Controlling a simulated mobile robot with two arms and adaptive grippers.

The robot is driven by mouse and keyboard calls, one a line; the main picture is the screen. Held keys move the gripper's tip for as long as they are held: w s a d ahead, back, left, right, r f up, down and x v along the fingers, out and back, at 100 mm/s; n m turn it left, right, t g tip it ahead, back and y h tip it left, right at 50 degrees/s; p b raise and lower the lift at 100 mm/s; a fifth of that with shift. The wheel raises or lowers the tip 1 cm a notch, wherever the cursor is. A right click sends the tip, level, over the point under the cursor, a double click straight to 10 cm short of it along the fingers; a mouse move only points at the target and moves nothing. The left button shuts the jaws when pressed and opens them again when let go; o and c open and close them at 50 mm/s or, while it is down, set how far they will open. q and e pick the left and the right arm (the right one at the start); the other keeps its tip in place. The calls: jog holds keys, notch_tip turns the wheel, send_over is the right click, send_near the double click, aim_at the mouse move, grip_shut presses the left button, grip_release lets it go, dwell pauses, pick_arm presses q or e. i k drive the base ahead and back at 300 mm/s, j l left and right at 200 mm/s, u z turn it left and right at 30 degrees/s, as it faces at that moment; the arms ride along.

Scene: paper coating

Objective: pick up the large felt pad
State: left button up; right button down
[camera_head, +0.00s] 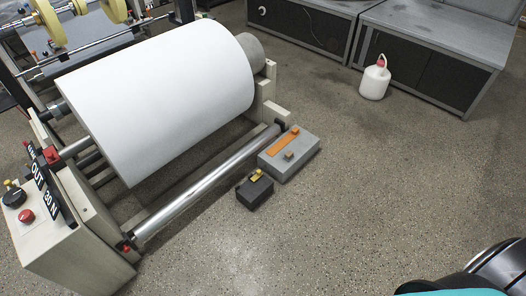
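I cannot tell for sure which thing is the large felt pad. A larger light grey flat block (302,163) lies on the floor at the right end of the roller machine, with an orange strip (284,149) and a small brown knob on top. A smaller dark block (254,191) with a yellow piece on top lies just to its lower left. Nothing holds either block. Neither of my grippers shows; only parts of my own body are at the bottom right edge.
A machine with a big white paper roll (165,95) and a shiny metal roller (205,187) fills the left. Its control box (60,250) is at lower left. A white jug (375,82) stands by grey cabinets (440,45). The floor at centre right is clear.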

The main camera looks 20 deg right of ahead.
aim_at(288, 156)
jog(key=i+l+u, duration=0.2)
jog(key=l, duration=0.2)
jog(key=i+l+u, duration=0.2)
jog(key=l, duration=0.2)
jog(key=i+l+u, duration=0.2)
jog(key=l, duration=0.2)
jog(key=l+u, duration=0.2)
jog(key=l, duration=0.25)
